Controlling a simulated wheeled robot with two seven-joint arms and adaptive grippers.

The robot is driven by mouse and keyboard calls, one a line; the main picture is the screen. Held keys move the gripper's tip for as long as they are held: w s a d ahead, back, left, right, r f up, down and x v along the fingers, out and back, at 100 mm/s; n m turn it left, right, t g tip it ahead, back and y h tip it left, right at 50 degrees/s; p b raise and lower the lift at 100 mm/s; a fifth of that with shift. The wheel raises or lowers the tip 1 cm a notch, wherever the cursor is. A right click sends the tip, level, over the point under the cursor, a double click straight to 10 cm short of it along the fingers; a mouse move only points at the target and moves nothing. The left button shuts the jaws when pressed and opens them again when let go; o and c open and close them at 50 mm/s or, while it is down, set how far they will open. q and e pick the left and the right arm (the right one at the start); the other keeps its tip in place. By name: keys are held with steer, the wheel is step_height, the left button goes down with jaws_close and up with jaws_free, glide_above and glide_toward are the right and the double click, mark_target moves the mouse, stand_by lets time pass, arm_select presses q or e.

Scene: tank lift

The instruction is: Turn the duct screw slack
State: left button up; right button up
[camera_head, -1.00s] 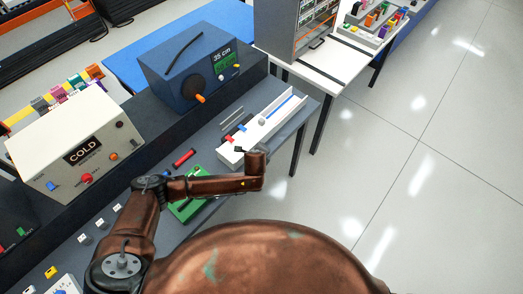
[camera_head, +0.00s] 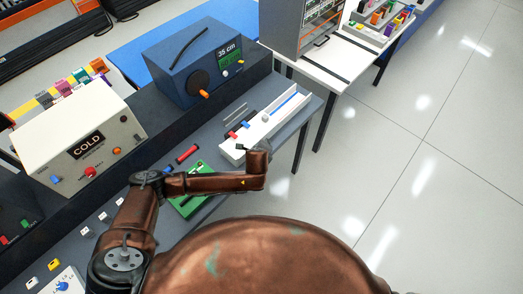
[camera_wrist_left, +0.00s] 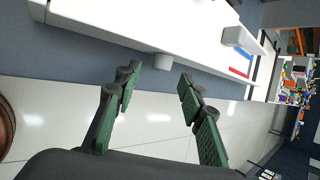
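The duct is a long white channel (camera_head: 285,112) on the grey bench, with a blue strip inside; it also shows in the left wrist view (camera_wrist_left: 120,22). A short pale round knob (camera_wrist_left: 162,62), which looks like the duct screw, sticks out of its near side. My left gripper (camera_wrist_left: 159,74) is open, its green-padded fingers either side of the line to the knob. The knob appears just beyond and between the fingertips, and I see no contact. My right gripper is out of view.
A blue box (camera_head: 190,75) reading "35 cm" and a white box (camera_head: 62,150) marked "COLD" stand at the back. A green board (camera_head: 187,203) and a red rod (camera_head: 188,153) lie on the bench near my arm. Open floor lies to the right.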

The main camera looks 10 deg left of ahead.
arm_select(q)
steer(key=v, duration=0.9)
steer(key=shift+f, duration=0.15)
